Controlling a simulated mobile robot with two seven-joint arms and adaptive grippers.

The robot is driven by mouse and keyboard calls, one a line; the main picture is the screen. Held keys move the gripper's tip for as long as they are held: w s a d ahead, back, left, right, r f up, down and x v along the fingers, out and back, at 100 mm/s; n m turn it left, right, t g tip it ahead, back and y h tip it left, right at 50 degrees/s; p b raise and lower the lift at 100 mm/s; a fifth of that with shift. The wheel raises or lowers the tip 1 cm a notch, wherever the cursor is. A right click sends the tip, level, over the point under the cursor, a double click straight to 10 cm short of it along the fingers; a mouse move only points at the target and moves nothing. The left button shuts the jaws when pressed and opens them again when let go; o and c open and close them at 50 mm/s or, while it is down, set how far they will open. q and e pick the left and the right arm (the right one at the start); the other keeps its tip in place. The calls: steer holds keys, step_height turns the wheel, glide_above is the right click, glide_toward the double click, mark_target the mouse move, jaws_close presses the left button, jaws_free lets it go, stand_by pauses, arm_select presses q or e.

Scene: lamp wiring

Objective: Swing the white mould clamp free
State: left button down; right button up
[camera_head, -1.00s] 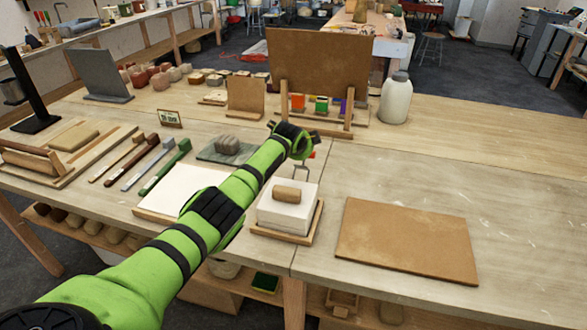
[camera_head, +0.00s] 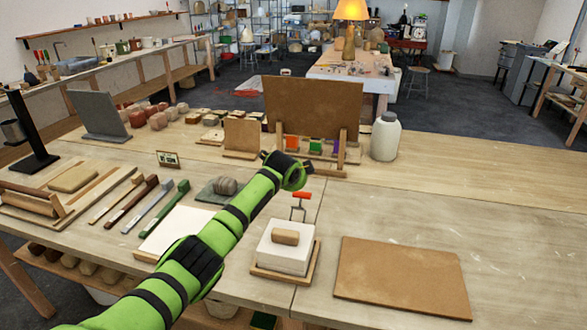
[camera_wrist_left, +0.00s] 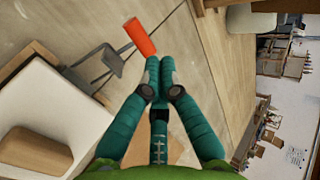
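The white mould (camera_head: 285,249) sits on a wooden board, with a tan block (camera_head: 285,237) on top. The clamp's red handle (camera_head: 302,195) and thin metal bracket (camera_head: 298,212) stand just behind the mould. My left gripper (camera_head: 297,182) is just behind and above the handle. In the left wrist view, the teal fingers (camera_wrist_left: 160,62) meet at their tips with nothing visible between them. The red handle (camera_wrist_left: 140,37) lies just beyond the tips; I cannot tell if they touch. The grey bracket (camera_wrist_left: 105,62) is beside the mould (camera_wrist_left: 50,110). My right gripper is not in view.
A brown board (camera_head: 403,278) lies right of the mould. A white jar (camera_head: 385,137) and an upright brown panel (camera_head: 313,103) stand behind. Several tools (camera_head: 150,205) lie to the left. The tabletop at right is mostly clear.

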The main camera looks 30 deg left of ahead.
arm_select(q)
step_height(320, 180, up, 5)
steer(key=s+b, duration=0.1)
steer(key=s, duration=0.1)
steer(key=shift+s+d+r, duration=0.15)
steer(key=shift+s+d, duration=0.2)
steer(key=shift+d, duration=0.05)
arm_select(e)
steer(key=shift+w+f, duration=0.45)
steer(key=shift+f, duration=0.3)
